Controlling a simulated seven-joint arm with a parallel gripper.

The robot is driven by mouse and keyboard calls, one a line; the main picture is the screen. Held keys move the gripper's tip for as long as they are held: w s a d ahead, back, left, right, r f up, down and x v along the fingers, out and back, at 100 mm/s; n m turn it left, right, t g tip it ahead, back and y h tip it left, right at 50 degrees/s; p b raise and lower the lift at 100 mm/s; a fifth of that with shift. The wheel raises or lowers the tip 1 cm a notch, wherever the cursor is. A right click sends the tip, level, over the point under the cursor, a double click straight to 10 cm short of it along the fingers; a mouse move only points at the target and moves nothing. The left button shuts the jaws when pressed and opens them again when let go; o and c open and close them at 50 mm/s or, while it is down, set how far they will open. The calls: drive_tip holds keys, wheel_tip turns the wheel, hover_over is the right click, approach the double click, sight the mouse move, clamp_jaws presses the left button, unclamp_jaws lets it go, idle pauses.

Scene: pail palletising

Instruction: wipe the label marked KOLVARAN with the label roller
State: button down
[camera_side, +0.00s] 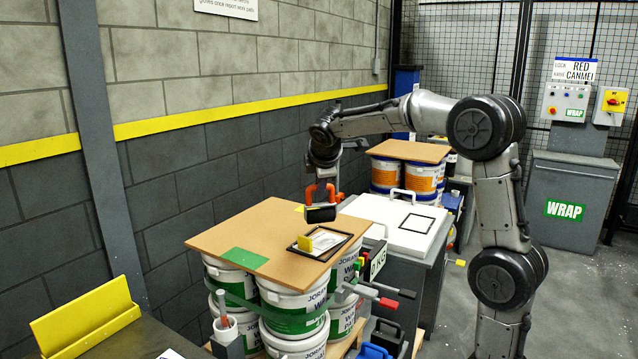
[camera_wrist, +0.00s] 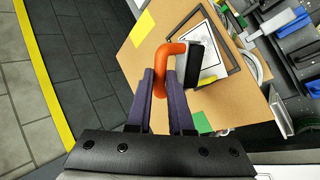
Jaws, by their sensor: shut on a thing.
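My gripper (camera_side: 325,172) is shut on the label roller, which has an orange frame (camera_wrist: 168,50) and a dark roller head (camera_side: 320,214). The roller is over the back right part of a brown board (camera_side: 225,235), seemingly a little above it. A white label sheet in a black frame (camera_side: 320,243) lies on the board, nearer the side camera than the roller. A small yellow piece (camera_side: 304,243) stands at the frame's left part. In the wrist view the roller head (camera_wrist: 195,65) covers part of the sheet (camera_wrist: 205,38). I cannot read KOLVARAN on it.
The board rests on stacked white pails (camera_side: 292,312). A green patch (camera_side: 244,258) and a yellow patch (camera_side: 300,208) lie on it. Right of it is a white-topped bench (camera_side: 385,215) with a black outline. Tools with red and grey handles (camera_side: 378,294) stick out at the board's right.

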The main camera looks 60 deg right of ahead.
sight(320, 211)
drive_tip(key=m+g, duration=0.2)
drive_tip(key=m, duration=0.1)
drive_tip(key=r+m+g+h, duration=0.1)
drive_tip(key=m+g, duration=0.3)
drive_tip(key=m, duration=0.1)
drive_tip(key=shift+w+r+m+h, duration=0.1)
drive_tip(key=shift+r+m+h, duration=0.15)
drive_tip(key=shift+m+h, duration=0.05)
drive_tip(key=shift+f, duration=3.55)
drive_tip(key=shift+x, duration=0.8)
drive_tip(key=shift+d+f, duration=0.2)
drive_tip(key=shift+d, duration=2.95)
drive_tip(key=shift+w+a, duration=0.15)
drive_tip(key=shift+a, duration=3.55)
drive_tip(key=shift+r, duration=4.25)
